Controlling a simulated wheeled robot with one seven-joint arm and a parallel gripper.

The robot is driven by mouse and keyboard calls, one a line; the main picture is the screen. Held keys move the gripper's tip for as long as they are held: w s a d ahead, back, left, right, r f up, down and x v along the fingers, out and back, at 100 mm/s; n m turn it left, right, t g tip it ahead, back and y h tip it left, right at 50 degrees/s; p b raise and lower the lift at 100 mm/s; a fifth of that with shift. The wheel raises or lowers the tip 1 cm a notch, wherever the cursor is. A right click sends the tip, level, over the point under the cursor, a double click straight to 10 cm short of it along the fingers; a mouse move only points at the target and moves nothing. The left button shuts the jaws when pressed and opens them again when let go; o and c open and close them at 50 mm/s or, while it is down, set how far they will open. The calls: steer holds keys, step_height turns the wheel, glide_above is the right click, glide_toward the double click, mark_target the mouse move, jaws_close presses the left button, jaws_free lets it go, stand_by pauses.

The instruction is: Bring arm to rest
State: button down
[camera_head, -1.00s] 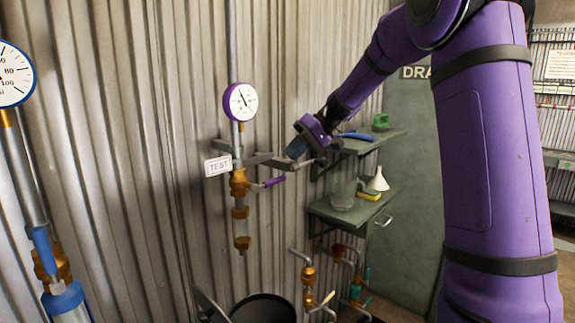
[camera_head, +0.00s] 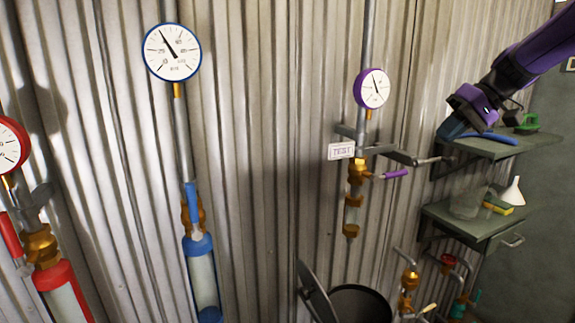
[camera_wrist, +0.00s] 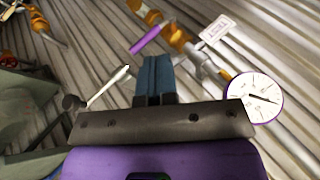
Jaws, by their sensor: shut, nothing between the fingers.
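My purple arm (camera_head: 540,50) reaches in from the upper right in the head view. My gripper (camera_head: 448,130) is at its end, in front of the corrugated wall by the upper shelf. In the wrist view the blue fingers of my gripper (camera_wrist: 154,72) are together with nothing between them. Beyond them are a purple-handled valve (camera_wrist: 150,38), the TEST sign (camera_wrist: 217,28) and the purple-rimmed gauge (camera_wrist: 254,97). I cannot tell from these views the exact gap between my gripper and the shelf.
The upper shelf (camera_head: 540,143) holds a blue item and a green item (camera_head: 529,122). The lower shelf (camera_head: 470,225) holds a clear jug, a funnel (camera_head: 513,192) and a sponge. A black bin (camera_head: 360,305) stands below. A blue gauge (camera_head: 172,52) and a red gauge (camera_head: 8,146) are left.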

steer(key=s+a+f+t+h, duration=0.1)
steer(key=s+a+f+h, duration=0.1)
steer(key=s, duration=0.7)
steer(key=s+a+f+m+t+h, duration=0.1)
steer(key=s+a+h, duration=0.1)
steer(key=s, duration=0.8)
steer(key=s+a+f+m+t+h, duration=0.1)
steer(key=s+f+h, duration=0.1)
steer(key=s, duration=0.7)
steer(key=shift+s+a+f+h, duration=0.2)
steer(key=shift+a+f+h, duration=0.15)
steer(key=shift+h, duration=0.45)
steer(key=shift+r, duration=0.1)
